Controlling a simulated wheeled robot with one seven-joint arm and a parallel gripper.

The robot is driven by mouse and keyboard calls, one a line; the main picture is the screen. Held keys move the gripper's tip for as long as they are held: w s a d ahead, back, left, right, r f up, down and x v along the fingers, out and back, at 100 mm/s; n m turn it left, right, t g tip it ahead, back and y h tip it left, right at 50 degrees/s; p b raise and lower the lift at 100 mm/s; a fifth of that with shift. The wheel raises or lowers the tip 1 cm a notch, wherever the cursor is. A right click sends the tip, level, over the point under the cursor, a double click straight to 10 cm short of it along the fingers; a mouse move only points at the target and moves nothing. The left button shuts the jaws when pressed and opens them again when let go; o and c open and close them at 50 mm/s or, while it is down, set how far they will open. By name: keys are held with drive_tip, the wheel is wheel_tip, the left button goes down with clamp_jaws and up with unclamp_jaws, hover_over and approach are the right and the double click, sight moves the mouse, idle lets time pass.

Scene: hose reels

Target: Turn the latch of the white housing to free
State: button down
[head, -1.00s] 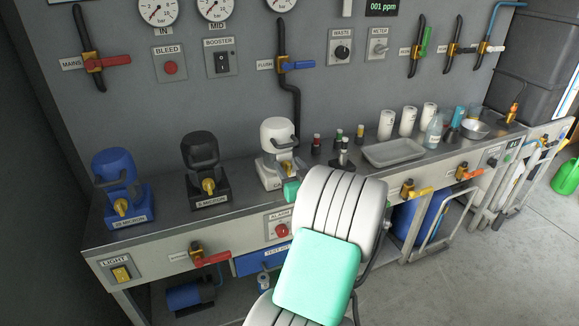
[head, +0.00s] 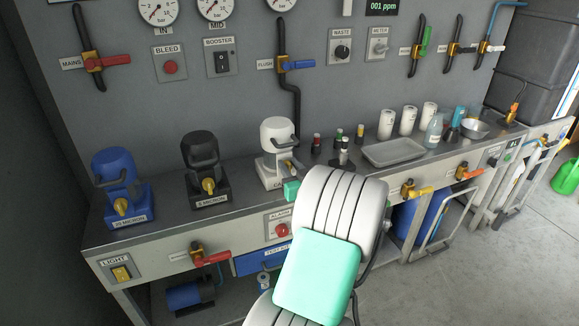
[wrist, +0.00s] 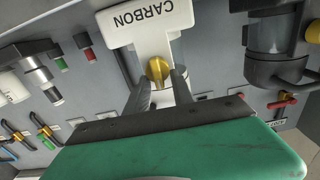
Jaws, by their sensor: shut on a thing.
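The yellow latch (wrist: 158,70) sits below that label in the wrist view. My gripper (wrist: 160,88) is at the latch, with its two dark fingers on either side and shut on it. In the head view my white and green arm hides most of the gripper and latch.
A black housing (head: 203,168) and a blue housing (head: 120,185) stand to the left on the bench. Small bottles (head: 338,137) and a grey tray (head: 393,152) are to the right. A red alarm button (head: 281,230) is on the bench front, close to my arm.

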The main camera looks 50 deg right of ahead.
drive_tip(key=m, duration=0.4)
drive_tip(key=shift+s+d+f+m+b, duration=0.1)
drive_tip(key=shift+s+d+m+b, duration=0.05)
drive_tip(key=shift+d+m+b, duration=0.2)
drive_tip(key=m, duration=0.4)
drive_tip(key=shift+s+d+f+m+p, duration=0.1)
drive_tip(key=shift+s+d+m+p, duration=0.1)
drive_tip(key=shift+m+p, duration=0.15)
drive_tip(key=shift+d+f+m+p, duration=0.15)
drive_tip(key=shift+m+p, duration=0.35)
drive_tip(key=shift+m, duration=0.85)
drive_tip(key=shift+a+f+m+p, duration=0.1)
drive_tip(key=shift+f+m+p, duration=0.25)
drive_tip(key=shift+m, duration=1.05)
drive_tip(key=shift+d+f+m+p, duration=0.1)
drive_tip(key=shift+m+p, duration=0.5)
drive_tip(key=shift+m, duration=0.75)
drive_tip(key=c, duration=1.1)
unclamp_jaws()
drive_tip(key=shift+s, duration=0.15)
